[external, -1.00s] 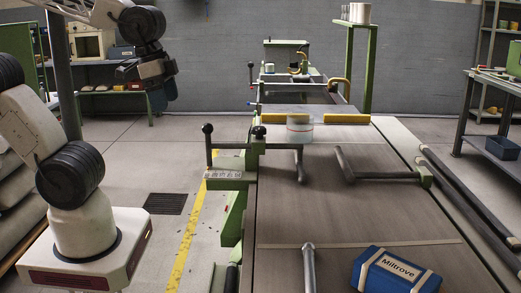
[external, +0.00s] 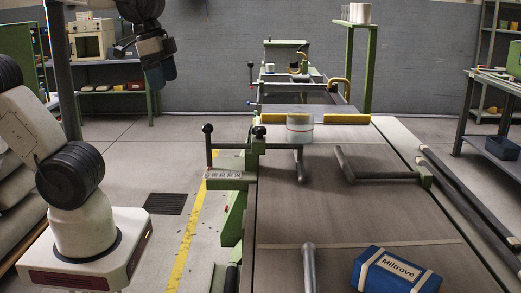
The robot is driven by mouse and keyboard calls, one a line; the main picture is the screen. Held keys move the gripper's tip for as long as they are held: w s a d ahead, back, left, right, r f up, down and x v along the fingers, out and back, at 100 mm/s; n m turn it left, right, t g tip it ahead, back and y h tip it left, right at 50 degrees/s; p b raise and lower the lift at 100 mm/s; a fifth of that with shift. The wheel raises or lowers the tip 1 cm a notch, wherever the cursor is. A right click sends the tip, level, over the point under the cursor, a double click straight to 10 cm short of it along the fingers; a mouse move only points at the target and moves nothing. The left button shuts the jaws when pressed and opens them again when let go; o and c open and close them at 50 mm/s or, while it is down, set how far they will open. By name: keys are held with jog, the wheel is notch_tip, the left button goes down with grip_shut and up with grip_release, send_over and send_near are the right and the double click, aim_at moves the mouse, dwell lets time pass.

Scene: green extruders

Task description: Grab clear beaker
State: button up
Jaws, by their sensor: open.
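A pale, translucent cylinder (external: 300,128) that looks like the clear beaker stands upright on the flat machine bed. It has a thin reddish band near its top. My gripper (external: 122,48) is raised at the upper left, well to the left of the beaker and apart from it. It is small and dark in this view, open, and I see nothing held in it.
A blue box labelled Milltrove (external: 397,272) lies at the bed's front right. Metal bars (external: 375,176) and an upright lever (external: 208,145) stand around the beaker. A green stand (external: 370,65) rises behind. The middle of the bed is mostly clear.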

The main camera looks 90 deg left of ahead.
jog(key=w+a+r+n+t, duration=0.1)
jog(key=w+a+t, duration=0.25)
jog(key=w, duration=0.65)
jog(key=w+a+n+t, duration=0.15)
jog(key=w+t, duration=0.25)
jog(key=w, duration=0.7)
jog(key=w+a+n+t+y, duration=0.15)
jog(key=w+a+y, duration=0.25)
jog(key=a, duration=0.5)
jog(key=w+a+n+y, duration=0.3)
jog(key=w+a, duration=0.1)
jog(key=a, duration=0.4)
notch_tip(320, 180, down, 17)
jog(key=a+y, duration=0.1)
jog(key=a, duration=0.1)
jog(key=shift+r, duration=0.1)
